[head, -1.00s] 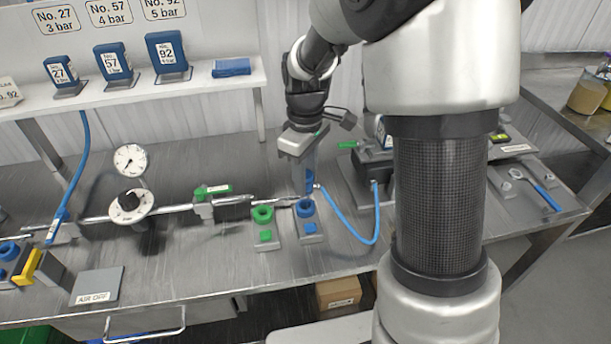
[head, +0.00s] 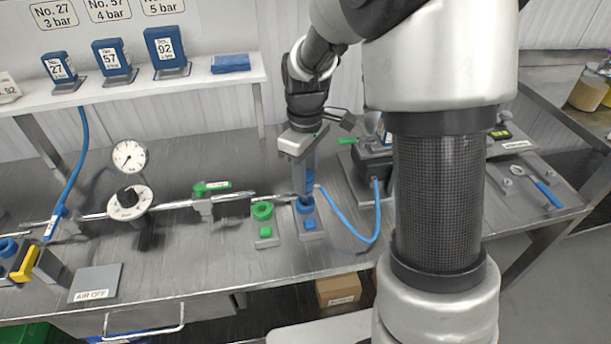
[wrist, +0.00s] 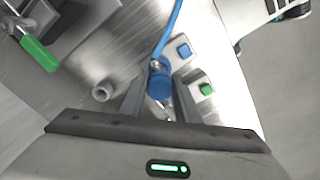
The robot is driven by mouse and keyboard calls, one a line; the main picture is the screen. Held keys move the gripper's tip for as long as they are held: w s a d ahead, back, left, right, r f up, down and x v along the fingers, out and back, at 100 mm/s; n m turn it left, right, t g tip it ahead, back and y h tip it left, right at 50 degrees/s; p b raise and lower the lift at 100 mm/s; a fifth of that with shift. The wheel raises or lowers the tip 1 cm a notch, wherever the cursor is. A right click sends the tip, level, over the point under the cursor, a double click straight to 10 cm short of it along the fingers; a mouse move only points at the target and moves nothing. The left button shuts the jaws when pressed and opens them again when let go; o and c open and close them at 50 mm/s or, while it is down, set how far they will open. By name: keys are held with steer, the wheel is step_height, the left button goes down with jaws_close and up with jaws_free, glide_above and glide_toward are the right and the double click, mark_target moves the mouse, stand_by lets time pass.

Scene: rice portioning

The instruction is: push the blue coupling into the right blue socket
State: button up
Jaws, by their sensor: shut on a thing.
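My gripper (head: 304,182) points down over the bench and is shut on the blue coupling (head: 309,177). In the wrist view the coupling (wrist: 159,82) shows as a round blue body between the fingers, with a blue hose leading away from it. The right blue socket (head: 306,207) is on a grey block directly below the coupling, with a blue button (head: 309,225) in front. The coupling is close above or at the socket; I cannot tell whether they touch.
A green socket (head: 262,211) with a green button (head: 265,232) stands just left. The blue hose (head: 350,235) loops right to a grey device. A metal pipe with a green lever (head: 212,187) and a gauge (head: 129,156) lies left. The front bench is mostly clear.

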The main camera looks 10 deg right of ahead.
steer(key=shift+f+b, duration=1.2)
steer(key=shift+f, duration=0.8)
stand_by(1.3)
steer(key=o, duration=1.2)
steer(key=shift+o, duration=0.6)
steer(key=o, duration=0.4)
steer(key=shift+r, duration=0.15)
steer(key=shift+r+p, duration=2.35)
steer(key=shift+r, duration=0.55)
